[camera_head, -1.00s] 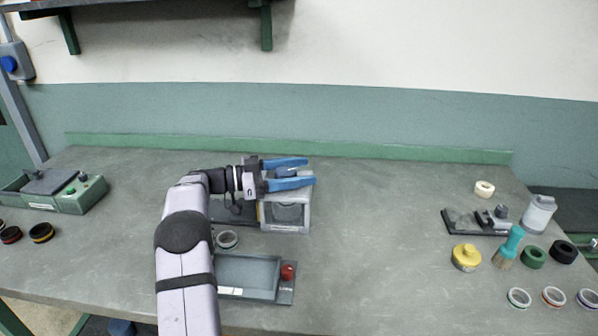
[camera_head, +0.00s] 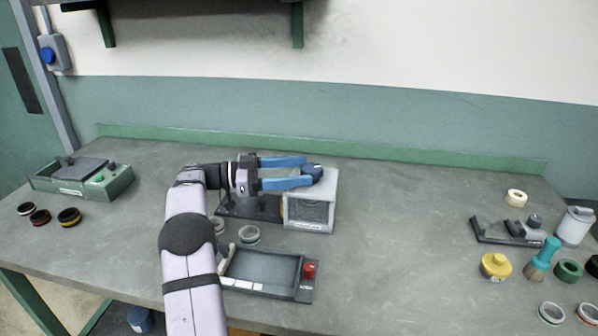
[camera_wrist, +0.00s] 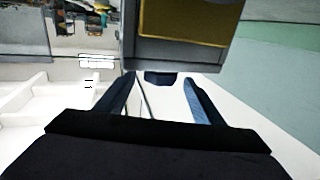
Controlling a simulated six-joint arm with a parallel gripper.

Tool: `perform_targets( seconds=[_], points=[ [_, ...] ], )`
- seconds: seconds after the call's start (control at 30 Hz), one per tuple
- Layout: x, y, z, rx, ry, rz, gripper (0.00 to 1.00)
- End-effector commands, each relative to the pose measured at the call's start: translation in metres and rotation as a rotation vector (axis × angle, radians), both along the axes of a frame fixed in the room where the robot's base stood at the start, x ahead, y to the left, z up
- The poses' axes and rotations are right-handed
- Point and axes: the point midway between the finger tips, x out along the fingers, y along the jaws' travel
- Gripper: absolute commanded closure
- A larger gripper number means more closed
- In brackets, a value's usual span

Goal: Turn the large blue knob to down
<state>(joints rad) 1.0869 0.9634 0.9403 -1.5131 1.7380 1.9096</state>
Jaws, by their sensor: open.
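A dark blue knob (camera_head: 314,171) sits on top of a pale grey boxy machine (camera_head: 329,188). My gripper (camera_head: 307,171) is open, with its two blue fingers pointing right. In the head view, the fingertips are beside the knob, which shows at the end of the gap between them. In the wrist view, the dark knob (camera_wrist: 160,78) appears between the spread fingertips (camera_wrist: 160,84). I cannot tell whether either finger touches it. The knob's pointing direction is too small to read. Another blue round knob (camera_head: 48,55) is on a grey box on the wall at upper left.
A tray (camera_head: 262,266) with a red knob (camera_head: 309,268) lies in front of the machine, with a ring (camera_head: 249,234) between. A green control box (camera_head: 100,185) stands left. A yellow pot (camera_head: 495,265) and brush (camera_head: 543,258) stand right.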

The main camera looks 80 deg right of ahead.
Motion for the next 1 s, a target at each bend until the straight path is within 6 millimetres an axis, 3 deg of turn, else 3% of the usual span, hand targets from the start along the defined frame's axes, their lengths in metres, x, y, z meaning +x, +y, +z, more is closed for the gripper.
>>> perform_targets(
  seconds=[0.53, 1.0],
  points=[
    [-0.005, 0.001, 0.029, -0.05, 0.022, 0.13, 0.38],
    [-0.011, 0.006, 0.003, -0.002, 0.002, 0.307, 0.38]
  ],
)
